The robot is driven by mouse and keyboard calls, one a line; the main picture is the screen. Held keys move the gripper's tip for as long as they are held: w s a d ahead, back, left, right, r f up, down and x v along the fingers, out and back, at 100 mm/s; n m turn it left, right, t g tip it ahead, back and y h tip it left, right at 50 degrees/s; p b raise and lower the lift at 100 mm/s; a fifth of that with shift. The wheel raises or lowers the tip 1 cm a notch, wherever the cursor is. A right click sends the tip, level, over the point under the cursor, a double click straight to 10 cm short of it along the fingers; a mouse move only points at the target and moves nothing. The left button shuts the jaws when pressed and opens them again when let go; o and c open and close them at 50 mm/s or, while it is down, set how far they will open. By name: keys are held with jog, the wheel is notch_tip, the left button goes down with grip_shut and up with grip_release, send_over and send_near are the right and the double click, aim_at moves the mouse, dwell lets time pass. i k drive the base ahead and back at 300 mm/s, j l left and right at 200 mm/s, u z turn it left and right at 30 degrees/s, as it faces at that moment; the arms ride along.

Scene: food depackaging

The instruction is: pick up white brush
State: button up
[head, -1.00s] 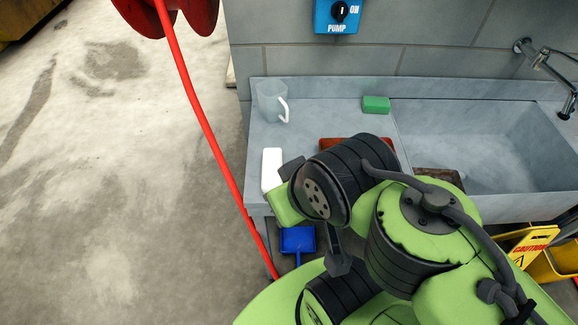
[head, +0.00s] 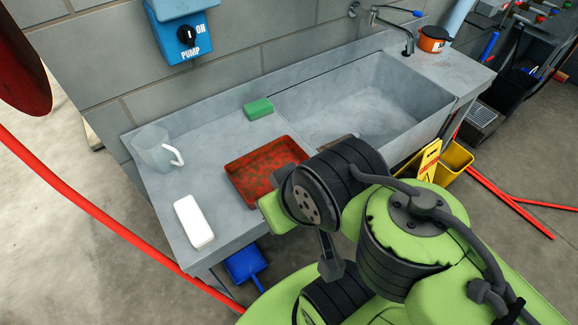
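A white block-shaped item (head: 194,221), which I take to be the white brush, lies on the left part of the grey sink counter, near its front edge. Its bristles cannot be seen. My green and black arm is folded in the lower right of the head view, to the right of the white item and apart from it. The fingers of my gripper cannot be made out; they are hidden behind the arm or out of the picture.
A red-brown tray (head: 264,168) lies right of the white item, partly behind my arm. A clear jug (head: 152,150) stands behind it. A green sponge (head: 258,109) lies by the sink basin (head: 352,105). A blue dustpan (head: 243,265) is below the counter. A red hose (head: 95,222) crosses at left.

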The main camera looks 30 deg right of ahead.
aim_at(199, 231)
jog(key=j+u, duration=0.3)
jog(key=j, duration=0.35)
jog(key=i+j+u, duration=0.25)
jog(key=j, duration=0.35)
jog(key=k+j, duration=0.05)
jog(key=k, duration=0.05)
